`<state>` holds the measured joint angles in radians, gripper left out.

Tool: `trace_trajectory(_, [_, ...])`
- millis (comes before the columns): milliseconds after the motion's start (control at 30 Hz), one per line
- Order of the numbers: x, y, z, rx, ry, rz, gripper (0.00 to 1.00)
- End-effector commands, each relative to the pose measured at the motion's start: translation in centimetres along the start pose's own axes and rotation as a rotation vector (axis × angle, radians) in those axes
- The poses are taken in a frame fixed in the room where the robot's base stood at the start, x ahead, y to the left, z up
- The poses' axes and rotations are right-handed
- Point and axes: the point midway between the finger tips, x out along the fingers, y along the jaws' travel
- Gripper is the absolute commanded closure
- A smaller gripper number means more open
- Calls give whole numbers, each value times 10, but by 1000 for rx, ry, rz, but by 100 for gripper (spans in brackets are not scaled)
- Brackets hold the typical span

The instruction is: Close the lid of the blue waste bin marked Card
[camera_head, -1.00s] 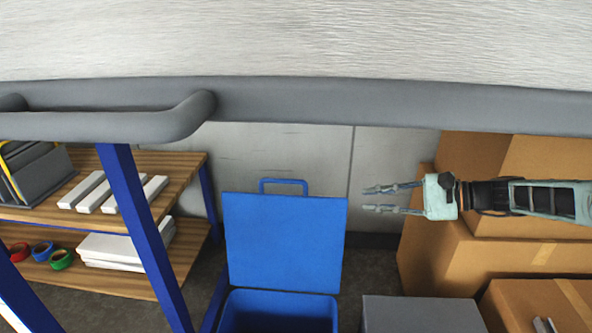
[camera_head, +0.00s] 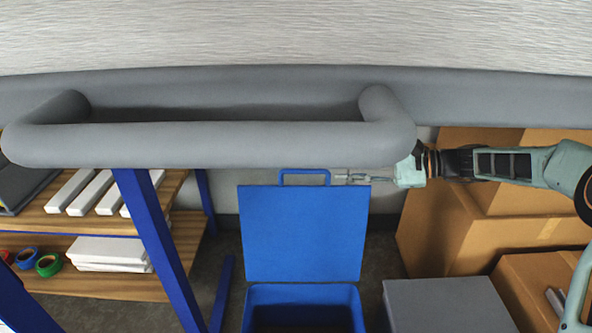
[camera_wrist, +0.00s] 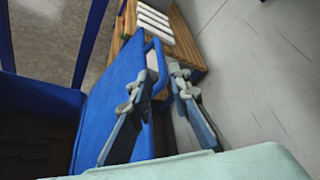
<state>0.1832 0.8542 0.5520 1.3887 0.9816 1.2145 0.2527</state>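The blue waste bin (camera_head: 303,289) stands on the floor with its lid (camera_head: 303,235) open and upright at the back. No Card marking is visible. A blue loop handle (camera_head: 303,171) is on the lid's top edge. My gripper (camera_head: 340,178) reaches in from the right, at the lid's top edge, just right of the handle. In the wrist view my gripper (camera_wrist: 158,77) has its fingers apart, one on each side of the lid's edge (camera_wrist: 125,68) and handle (camera_wrist: 156,55). I cannot tell whether they touch.
A grey bar handle (camera_head: 230,145) and metal surface cross the near top, hiding some background. A wooden shelf (camera_head: 120,285) with white blocks and tape rolls stands left. A grey box (camera_head: 445,305) stands right of the bin, cardboard boxes (camera_head: 450,215) behind it.

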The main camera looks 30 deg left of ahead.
Motion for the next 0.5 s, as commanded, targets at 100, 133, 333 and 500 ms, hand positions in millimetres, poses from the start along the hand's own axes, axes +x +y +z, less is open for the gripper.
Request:
trace_trajectory(100, [8,1,0,0,-2,1,83])
trace_trajectory(133, [12,1,0,0,-3,1,83])
trace_trajectory(333, [49,3,-1,-1,-3,3,83])
trace_trajectory(500, [80,2,-1,-1,-2,2,83])
